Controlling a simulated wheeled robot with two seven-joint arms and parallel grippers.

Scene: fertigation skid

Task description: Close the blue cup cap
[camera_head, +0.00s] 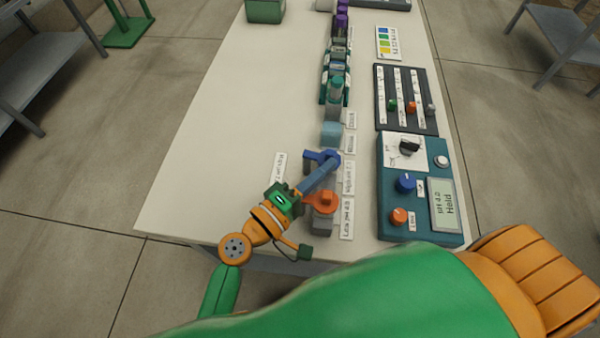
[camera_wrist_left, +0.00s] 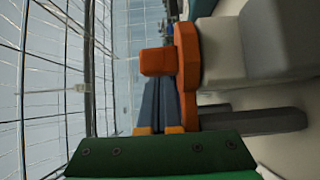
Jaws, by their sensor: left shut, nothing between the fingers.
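The blue cup cap (camera_head: 333,156) shows in the head view on the table, in the row of small cups. My left gripper (camera_head: 331,168) reaches in from the lower left, and its shut, empty fingers end right at the blue cap, covering part of it. I cannot tell whether they touch, or how far the cap is closed. The left wrist view shows the fingers (camera_wrist_left: 160,100) together, running behind an orange cap (camera_wrist_left: 187,65). The blue cap is not clear there. My right gripper is not in view.
An orange-capped cup (camera_head: 322,202) stands close beside the left gripper. A light blue block (camera_head: 331,133) is just beyond the blue cap. A teal control box (camera_head: 420,226) with knobs and a display is to the right. The table's left side (camera_head: 215,140) is clear.

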